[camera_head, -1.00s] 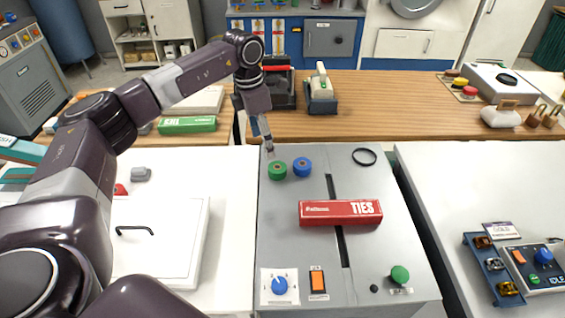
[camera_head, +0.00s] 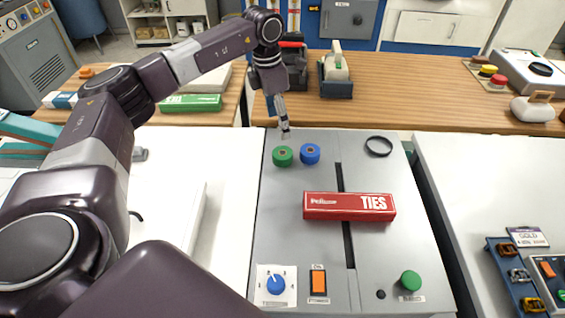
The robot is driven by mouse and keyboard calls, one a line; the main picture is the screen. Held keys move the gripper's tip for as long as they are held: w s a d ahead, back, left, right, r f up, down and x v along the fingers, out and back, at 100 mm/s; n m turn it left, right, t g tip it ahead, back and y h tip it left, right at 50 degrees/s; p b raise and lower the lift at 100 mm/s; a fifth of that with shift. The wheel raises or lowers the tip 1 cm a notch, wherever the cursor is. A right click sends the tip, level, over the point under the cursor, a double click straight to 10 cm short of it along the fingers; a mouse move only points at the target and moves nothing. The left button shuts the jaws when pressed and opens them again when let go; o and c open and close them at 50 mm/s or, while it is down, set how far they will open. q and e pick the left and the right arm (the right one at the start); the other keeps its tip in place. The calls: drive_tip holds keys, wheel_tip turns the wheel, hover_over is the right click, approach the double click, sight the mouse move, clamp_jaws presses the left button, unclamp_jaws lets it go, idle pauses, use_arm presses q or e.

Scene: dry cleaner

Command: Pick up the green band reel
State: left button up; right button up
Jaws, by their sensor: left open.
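The green band reel (camera_head: 283,156) sits on the far left part of the grey machine top (camera_head: 290,235). A blue reel (camera_head: 310,153) stands close beside it on the right. My left gripper (camera_head: 285,133) points down just behind and above the green reel. It is open and looks empty; its small fingertips appear apart from the reel, though the exact gap is hard to tell. My right gripper is not in view.
A red TIES box (camera_head: 349,206) lies across the slot in the machine top. A black ring (camera_head: 379,146) lies at the far right. A dial (camera_head: 276,284), an orange switch (camera_head: 319,284) and a green knob (camera_head: 410,281) line the near edge.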

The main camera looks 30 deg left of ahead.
use_arm(q)
drive_tip(key=b, duration=0.4)
hover_over(282, 152)
drive_tip(key=s, duration=0.2)
drive_tip(key=f, duration=0.5)
drive_tip(key=shift+w+f, duration=0.25)
drive_tip(key=f, duration=0.2)
drive_tip(key=w+f+p, duration=0.1)
drive_tip(key=f, duration=0.4)
drive_tip(key=shift+w+d+f, duration=0.1)
drive_tip(key=shift+w+f, duration=0.05)
drive_tip(key=shift+f, duration=0.1)
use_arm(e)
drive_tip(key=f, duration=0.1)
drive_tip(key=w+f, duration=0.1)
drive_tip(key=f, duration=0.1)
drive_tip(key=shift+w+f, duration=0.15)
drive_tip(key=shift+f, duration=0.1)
use_arm(q)
drive_tip(key=shift+c, duration=0.4)
drive_tip(key=c, duration=1.2)
drive_tip(key=shift+r, duration=0.15)
